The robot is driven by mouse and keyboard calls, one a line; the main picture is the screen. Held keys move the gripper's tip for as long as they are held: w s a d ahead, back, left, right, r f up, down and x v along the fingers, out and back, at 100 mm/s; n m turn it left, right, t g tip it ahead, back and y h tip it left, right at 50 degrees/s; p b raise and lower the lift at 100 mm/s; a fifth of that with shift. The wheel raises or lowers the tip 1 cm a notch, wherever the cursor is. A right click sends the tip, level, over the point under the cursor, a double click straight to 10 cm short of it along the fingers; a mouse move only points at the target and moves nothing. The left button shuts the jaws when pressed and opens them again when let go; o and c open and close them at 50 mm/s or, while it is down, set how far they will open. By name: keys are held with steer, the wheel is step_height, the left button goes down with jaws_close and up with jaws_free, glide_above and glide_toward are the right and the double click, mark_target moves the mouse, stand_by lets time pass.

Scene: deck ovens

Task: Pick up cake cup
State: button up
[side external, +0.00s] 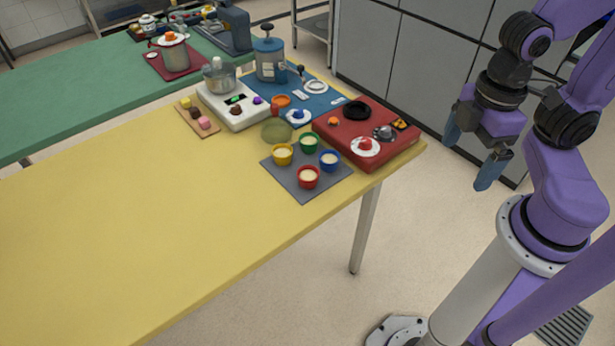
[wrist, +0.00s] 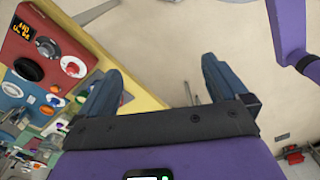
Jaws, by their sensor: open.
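Several small cups with pale filling stand on a grey mat (side external: 291,190) near the yellow table's right end: a yellow cup (side external: 282,156), a green cup (side external: 308,142), a blue cup (side external: 329,161) and a red cup (side external: 308,179). They look upright. My gripper (side external: 467,166) is open and empty, beyond the table's right end and well apart from the cups. Its two blue-grey fingers point down.
The table's front left is clear.

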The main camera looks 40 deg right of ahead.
steer(key=c, duration=0.3)
steer(key=m, duration=3)
glide_above(308, 169)
steer(key=s+a, duration=0.2)
step_height(308, 169, down, 15)
steer(key=shift+d+r, duration=0.15)
steer(key=shift+w+d+f, duration=0.1)
steer(key=shift+f, duration=1.25)
steer(key=shift+w+d+f, duration=0.1)
steer(key=shift+f, duration=1.2)
